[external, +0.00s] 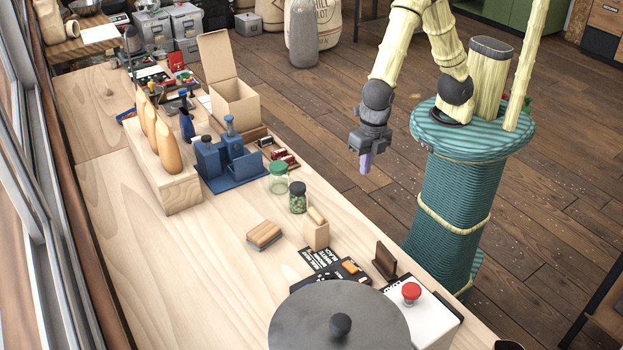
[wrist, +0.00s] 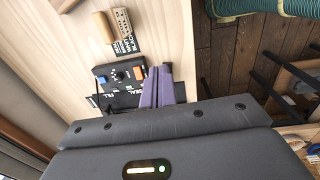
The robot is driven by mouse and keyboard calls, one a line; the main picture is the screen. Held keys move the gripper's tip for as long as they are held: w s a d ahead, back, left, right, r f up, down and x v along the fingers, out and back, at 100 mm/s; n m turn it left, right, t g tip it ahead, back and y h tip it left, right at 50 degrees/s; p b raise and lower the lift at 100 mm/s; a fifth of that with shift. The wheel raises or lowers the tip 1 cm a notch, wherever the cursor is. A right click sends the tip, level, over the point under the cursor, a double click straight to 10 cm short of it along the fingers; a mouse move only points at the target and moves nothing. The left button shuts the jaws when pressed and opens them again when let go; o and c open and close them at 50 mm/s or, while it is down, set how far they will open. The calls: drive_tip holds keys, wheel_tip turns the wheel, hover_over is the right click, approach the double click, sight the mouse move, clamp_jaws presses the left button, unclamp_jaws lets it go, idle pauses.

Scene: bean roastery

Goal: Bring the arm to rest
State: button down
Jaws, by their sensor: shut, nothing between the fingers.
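My gripper (external: 366,162) hangs from my cream arm to the right of the long wooden bench, over the floor side and clear of the things on the bench. Its fingers are purple and point down. In the wrist view the purple fingers (wrist: 161,88) lie close together with nothing between them. My arm is bent at the elbow above my teal column.
The wooden bench (external: 120,230) holds a cardboard box (external: 236,102), a blue stand (external: 232,172), green jars (external: 298,197), a wooden brush (external: 264,235), a round grey lid (external: 300,325) and a red button (external: 411,291). The plank floor (external: 320,130) around my gripper is open.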

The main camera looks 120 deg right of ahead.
drive_tip(key=s+d+r+m+t, duration=0.1)
drive_tip(key=s+d+r+m, duration=0.1)
drive_tip(key=s+m, duration=0.4)
drive_tip(key=s+d+r+m, duration=0.2)
drive_tip(key=s+d+m, duration=0.2)
drive_tip(key=m, duration=0.8)
drive_tip(key=shift+s+d+t, duration=0.15)
drive_tip(key=shift+s+t, duration=0.25)
drive_tip(key=shift+s, duration=0.55)
